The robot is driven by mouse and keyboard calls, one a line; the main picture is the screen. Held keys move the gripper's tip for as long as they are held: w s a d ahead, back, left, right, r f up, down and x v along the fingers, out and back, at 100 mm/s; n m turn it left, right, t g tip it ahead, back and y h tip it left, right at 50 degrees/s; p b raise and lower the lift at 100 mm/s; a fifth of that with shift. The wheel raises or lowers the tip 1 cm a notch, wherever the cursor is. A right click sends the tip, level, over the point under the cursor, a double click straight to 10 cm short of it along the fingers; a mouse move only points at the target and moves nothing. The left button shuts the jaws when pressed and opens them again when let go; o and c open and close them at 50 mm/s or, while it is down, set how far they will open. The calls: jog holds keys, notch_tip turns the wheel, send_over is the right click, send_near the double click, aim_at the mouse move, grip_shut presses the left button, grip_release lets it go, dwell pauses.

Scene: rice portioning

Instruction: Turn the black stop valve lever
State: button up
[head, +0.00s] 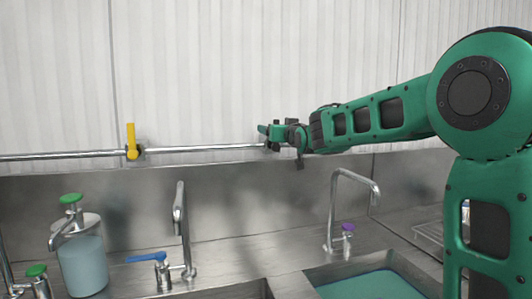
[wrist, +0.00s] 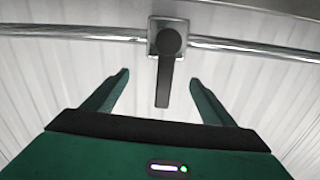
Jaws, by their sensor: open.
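The black stop valve lever (wrist: 165,80) shows in the wrist view, mounted on a square plate on the metal pipe along the wall. Its handle reaches from the pipe into the space between my two fingers. My gripper (wrist: 158,80) is open, one finger on each side of the handle, with a gap on both sides. In the head view my gripper (head: 264,133) is at the wall pipe, right of the yellow lever. The black lever is mostly hidden there behind the gripper.
A yellow valve lever (head: 131,140) stands upright on the same pipe (head: 205,149). Below are a steel counter, a soap dispenser (head: 83,262), a faucet with a blue lever (head: 147,257), another with a purple knob (head: 348,228), and a sink. The wall is close behind the pipe.

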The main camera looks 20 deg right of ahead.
jog(key=s, duration=0.8)
dwell(0.4)
